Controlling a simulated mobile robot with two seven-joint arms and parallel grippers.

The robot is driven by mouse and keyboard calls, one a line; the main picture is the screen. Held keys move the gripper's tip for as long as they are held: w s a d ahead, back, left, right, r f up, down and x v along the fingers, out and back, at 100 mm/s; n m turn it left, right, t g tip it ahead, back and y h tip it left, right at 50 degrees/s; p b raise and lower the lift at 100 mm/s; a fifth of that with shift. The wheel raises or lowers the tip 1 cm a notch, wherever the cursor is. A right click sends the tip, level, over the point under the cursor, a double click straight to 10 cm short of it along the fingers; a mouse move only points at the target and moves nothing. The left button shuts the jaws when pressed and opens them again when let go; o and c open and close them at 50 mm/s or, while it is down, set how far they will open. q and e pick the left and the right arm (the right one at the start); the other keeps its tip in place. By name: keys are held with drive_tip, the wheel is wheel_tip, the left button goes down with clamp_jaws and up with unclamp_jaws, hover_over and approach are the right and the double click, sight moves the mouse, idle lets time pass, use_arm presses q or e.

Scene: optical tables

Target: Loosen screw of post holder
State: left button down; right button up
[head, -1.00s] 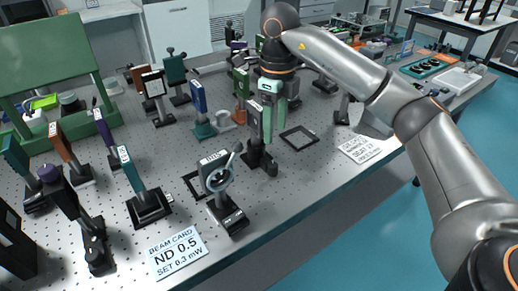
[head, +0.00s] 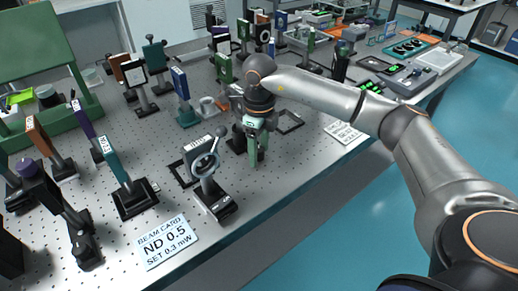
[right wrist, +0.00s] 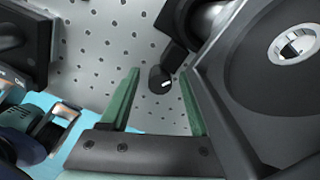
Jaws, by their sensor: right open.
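My right gripper (head: 254,155) points down at the near side of a dark post holder (head: 237,141), in the middle of the optical table. In the right wrist view, its two green fingers (right wrist: 155,102) are open and apart. A black screw knob (right wrist: 160,80) with a light mark shows between and beyond the fingertips. It joins a dark post holder (right wrist: 172,52). I cannot tell whether the fingers touch the knob. In the head view the arm and fingers hide much of this holder. My left gripper is not in view.
A ring mount on a post (head: 205,172) stands left of the gripper, near the front edge. A beam card label (head: 168,242) lies in front. Several mounted optics, including a blue one (head: 181,84), stand behind. A flat black frame (head: 289,121) lies to the right.

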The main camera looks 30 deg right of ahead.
drive_tip(key=shift+c, duration=0.4)
clamp_jaws()
